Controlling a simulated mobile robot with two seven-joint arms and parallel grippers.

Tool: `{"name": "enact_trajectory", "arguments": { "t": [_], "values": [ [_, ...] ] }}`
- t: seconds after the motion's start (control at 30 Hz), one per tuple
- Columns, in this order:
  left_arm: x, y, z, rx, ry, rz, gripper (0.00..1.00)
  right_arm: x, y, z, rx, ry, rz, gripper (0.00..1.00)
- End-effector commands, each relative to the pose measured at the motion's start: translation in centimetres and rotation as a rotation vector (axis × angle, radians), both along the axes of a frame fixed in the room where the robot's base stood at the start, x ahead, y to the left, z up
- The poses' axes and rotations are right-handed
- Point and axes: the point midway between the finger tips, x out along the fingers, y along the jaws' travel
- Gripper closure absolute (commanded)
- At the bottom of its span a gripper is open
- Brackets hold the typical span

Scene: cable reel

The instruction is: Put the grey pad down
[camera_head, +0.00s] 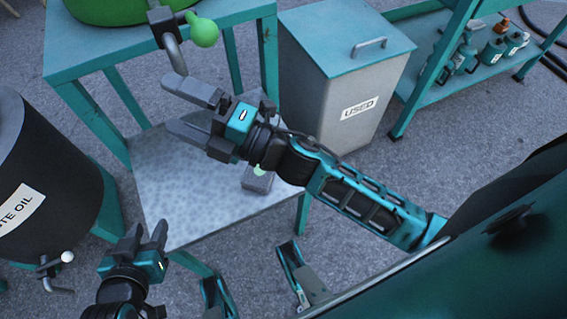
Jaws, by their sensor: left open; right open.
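A small grey block, apparently the grey pad (257,183), lies on the speckled metal lower shelf (185,205) of the teal stand, near its right side. A pale green spot shows at its top, and my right forearm hides part of its surroundings. My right gripper (178,108) is above the shelf, up and left of the pad and apart from it. Its two fingers are spread, with nothing between them. My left gripper (147,236) is lower, at the shelf's front left, open and empty. It is well left of the pad.
The teal stand (75,62) carries a green container (115,8) with a spout and green-knobbed tap (204,32). A dark waste oil drum (50,170) with a tap stands at left. A grey bin marked USED (345,95) and a shelf of bottles (490,55) stand behind.

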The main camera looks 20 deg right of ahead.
Motion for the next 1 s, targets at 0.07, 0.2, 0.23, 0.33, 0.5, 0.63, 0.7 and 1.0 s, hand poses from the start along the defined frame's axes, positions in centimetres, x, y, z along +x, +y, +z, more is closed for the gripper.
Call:
{"name": "enact_trajectory", "arguments": {
  "t": [0.07,0.2,0.23,0.33,0.5,0.63,0.7,1.0],
  "values": [
    [0.0,-0.1,0.0,-0.002,-0.001,0.001,0.57,0.8,-4.2,-3.4,0.222,0.345,-0.155,0.01],
    [0.0,-0.1,0.0,-0.002,-0.001,0.001,0.57,-0.9,-10.3,-10.8,0.582,0.872,-0.390,0.01],
    [0.0,-0.1,0.0,-0.002,-0.001,0.001,0.57,-1.7,-11.2,-12.3,0.648,0.965,-0.432,0.01],
    [0.0,-0.1,0.0,-0.002,-0.001,0.001,0.57,-4.5,-13.3,-16.2,0.827,1.211,-0.547,0.01],
    [0.0,0.0,0.0,-0.001,-0.001,0.001,0.57,-7.5,-14.5,-19.1,0.975,1.411,-0.642,0.01],
    [0.0,0.0,0.0,0.002,-0.001,-0.002,0.57,-7.8,-14.6,-19.4,0.993,1.435,-0.652,0.01],
    [0.0,0.1,0.0,0.003,-0.001,-0.004,0.57,-7.8,-14.6,-19.3,0.991,1.433,-0.651,0.01],
    [0.0,0.3,2.7,0.012,-0.003,-0.005,0.57,-7.9,-14.9,-16.9,0.986,1.426,-0.659,0.01]
  ]
}}
